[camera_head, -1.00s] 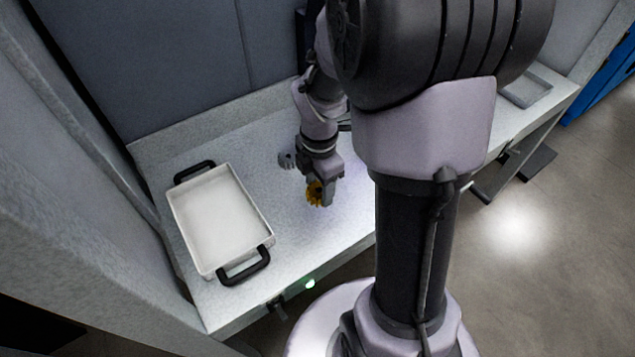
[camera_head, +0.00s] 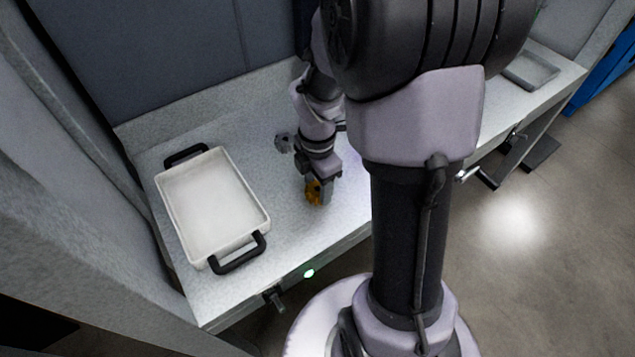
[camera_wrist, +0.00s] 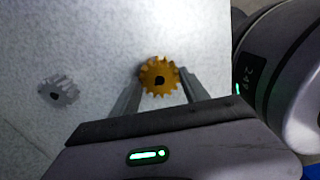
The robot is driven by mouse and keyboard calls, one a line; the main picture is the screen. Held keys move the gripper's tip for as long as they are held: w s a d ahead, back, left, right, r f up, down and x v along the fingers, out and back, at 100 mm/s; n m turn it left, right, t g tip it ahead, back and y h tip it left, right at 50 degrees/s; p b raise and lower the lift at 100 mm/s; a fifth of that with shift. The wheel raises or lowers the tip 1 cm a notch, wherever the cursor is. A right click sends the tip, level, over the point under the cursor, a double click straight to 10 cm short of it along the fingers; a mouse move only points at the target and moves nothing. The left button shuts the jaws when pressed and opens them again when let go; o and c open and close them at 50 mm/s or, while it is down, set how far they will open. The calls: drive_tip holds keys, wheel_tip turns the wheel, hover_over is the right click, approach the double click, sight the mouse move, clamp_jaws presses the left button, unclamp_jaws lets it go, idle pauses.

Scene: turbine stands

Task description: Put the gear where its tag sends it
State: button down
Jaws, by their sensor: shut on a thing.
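A yellow-orange gear (camera_head: 313,190) with a dark centre hole is in my gripper (camera_head: 320,192), low over the grey bench. In the wrist view the gear (camera_wrist: 159,76) sits between the two fingertips of my gripper (camera_wrist: 158,88), which are shut on it. I cannot tell whether the gear touches the bench. No tag can be read in these views. A second, grey gear (camera_wrist: 58,91) lies on the bench to the left in the wrist view.
A white tray (camera_head: 262,222) with black handles stands on the bench (camera_head: 277,285) at the left. A grey shallow tray (camera_head: 531,68) sits at the far right. Walls close the bench at the back and left. The bench between the white tray and my gripper is clear.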

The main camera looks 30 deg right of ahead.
sight(318, 189)
drive_tip(key=shift+f, duration=0.2)
drive_tip(key=shift+c, duration=1.5)
unclamp_jaws()
wheel_tip(318, 189, up, 7)
drive_tip(key=p, duration=0.7)
drive_tip(key=shift+r, duration=0.2)
drive_tip(key=shift+f, duration=0.15)
